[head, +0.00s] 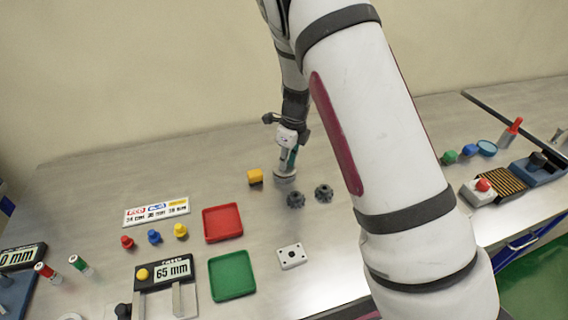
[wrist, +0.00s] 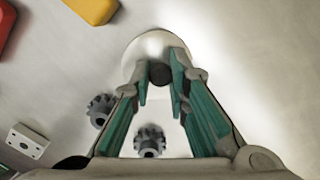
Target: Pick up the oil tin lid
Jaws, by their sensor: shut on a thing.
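The oil tin lid appears as a pale round disc with a dark knob in the wrist view (wrist: 148,44). In the head view the disc (head: 284,180) shows below my gripper (head: 287,163), near the middle of the table. My gripper is shut on the dark knob (wrist: 160,73), one green-padded finger on each side. The fingers cover part of the disc. I cannot tell whether the disc touches the table or what is under it.
Two dark gears (head: 295,200) (head: 323,193) lie close in front of the lid. A yellow block (head: 255,176) is just left. A red tray (head: 222,222), a green tray (head: 232,275) and a white plate (head: 292,256) lie nearer. The table behind the lid looks clear.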

